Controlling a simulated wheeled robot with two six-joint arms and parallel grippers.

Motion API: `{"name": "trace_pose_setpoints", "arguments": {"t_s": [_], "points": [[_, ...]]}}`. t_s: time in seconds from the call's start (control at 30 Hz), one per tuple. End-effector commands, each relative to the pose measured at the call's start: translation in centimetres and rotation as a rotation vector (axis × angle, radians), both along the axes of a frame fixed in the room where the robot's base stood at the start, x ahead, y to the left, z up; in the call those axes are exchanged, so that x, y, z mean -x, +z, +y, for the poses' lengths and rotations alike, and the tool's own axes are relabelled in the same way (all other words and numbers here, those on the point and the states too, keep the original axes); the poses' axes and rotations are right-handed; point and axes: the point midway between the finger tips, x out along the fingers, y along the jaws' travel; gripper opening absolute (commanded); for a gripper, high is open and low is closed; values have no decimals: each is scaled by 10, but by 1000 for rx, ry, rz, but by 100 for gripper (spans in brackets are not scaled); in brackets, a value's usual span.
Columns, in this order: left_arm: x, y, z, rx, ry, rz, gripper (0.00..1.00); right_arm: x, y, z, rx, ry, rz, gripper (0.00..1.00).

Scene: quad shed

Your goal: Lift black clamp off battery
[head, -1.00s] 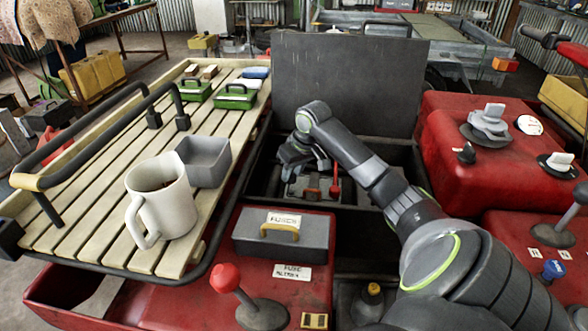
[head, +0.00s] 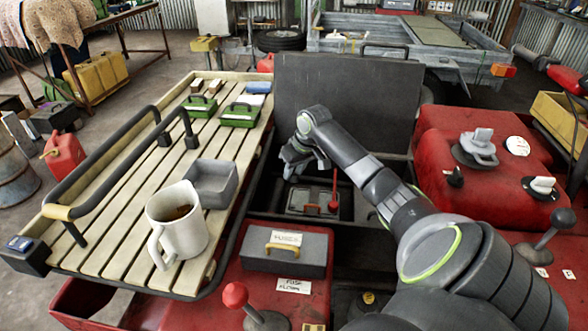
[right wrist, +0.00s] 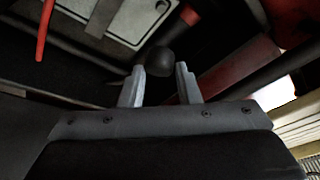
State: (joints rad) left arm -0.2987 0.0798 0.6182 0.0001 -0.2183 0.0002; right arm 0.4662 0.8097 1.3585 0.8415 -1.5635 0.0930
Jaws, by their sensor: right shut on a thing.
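The battery (head: 308,203) sits in the dark bay under the raised lid, its pale top partly showing. The red clamp (head: 334,190) is at its right side. My right gripper (head: 298,163) is above the battery's far left part, and its fingertips are hard to make out there. In the right wrist view its two fingers (right wrist: 160,84) are shut on the black clamp (right wrist: 161,60), of which a dark rounded end shows between and beyond the tips. The battery's pale top (right wrist: 130,22) lies beyond it, with the red clamp (right wrist: 45,28) at upper left. My left gripper is out of view.
The open lid (head: 345,100) stands behind the bay. A grey fuse box (head: 286,262) sits in front of it. A slatted rack (head: 130,215) at left carries a mug (head: 178,225), a grey tray (head: 211,184) and green boxes. A red tank (head: 430,140) stands at right.

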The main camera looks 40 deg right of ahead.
Motion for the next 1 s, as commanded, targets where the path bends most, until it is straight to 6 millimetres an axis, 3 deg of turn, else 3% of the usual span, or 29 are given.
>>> {"name": "trace_pose_setpoints", "arguments": {"t_s": [0.03, 0.2, 0.63, 1.0], "points": [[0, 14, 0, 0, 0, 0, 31, -4, 13, -7, 14, -7, -11, 0], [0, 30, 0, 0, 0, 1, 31, -10, 23, -16, 13, -9, -8, 0], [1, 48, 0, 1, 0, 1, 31, -17, 31, -31, 15, -10, 3, 0], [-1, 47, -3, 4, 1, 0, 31, -18, 31, -27, 9, -5, -2, 48]]}}
